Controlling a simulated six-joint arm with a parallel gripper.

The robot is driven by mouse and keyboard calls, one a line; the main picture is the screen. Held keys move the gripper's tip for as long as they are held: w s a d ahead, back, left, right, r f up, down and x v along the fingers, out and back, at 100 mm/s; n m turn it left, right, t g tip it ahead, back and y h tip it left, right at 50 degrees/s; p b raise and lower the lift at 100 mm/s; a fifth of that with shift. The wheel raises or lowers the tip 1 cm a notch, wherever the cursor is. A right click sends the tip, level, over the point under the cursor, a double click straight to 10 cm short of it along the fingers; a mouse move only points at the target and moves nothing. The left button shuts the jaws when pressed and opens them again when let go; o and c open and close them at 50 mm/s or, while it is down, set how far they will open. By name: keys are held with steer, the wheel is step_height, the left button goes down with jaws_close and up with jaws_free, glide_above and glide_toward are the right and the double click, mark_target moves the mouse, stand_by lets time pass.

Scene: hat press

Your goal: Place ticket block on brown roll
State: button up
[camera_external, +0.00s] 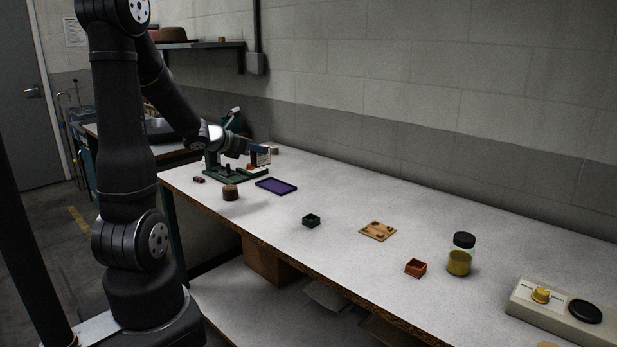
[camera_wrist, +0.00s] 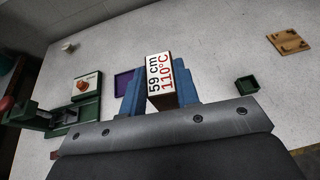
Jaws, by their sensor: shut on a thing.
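The ticket block (camera_wrist: 162,74) has a white face printed "59 cm" and "110°C". My gripper (camera_wrist: 160,90) is shut on it, with a blue finger on each side. In the external view my gripper (camera_external: 257,151) holds the block (camera_external: 264,157) at the far left of the bench, by the green press. The brown roll (camera_external: 230,193) stands upright near the bench's front edge, to the left of the purple tray and apart from the block. I do not see the roll in the wrist view.
The green press (camera_external: 224,170) stands by the block and also shows in the wrist view (camera_wrist: 84,100). A purple tray (camera_external: 276,186) lies in front. A green box (camera_external: 311,220), wooden board (camera_external: 378,231), orange box (camera_external: 415,268) and jar (camera_external: 461,256) stand further right. Bench space between them is clear.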

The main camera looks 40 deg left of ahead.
steer(key=s+a+y, duration=0.1)
steer(key=s+a, duration=0.1)
steer(key=a, duration=0.1)
glide_above(225, 188)
step_height(225, 188, down, 7)
steer(key=shift+w+d+f+n, duration=0.15)
steer(key=shift+f+n, duration=0.25)
steer(key=shift+f, duration=1.55)
steer(key=shift+f, duration=0.1)
steer(key=o, duration=1)
steer(key=shift+c, duration=0.2)
steer(key=shift+s+r, duration=0.2)
steer(key=shift+r, duration=0.05)
steer(key=v, duration=1.1)
steer(key=shift+s, duration=0.35)
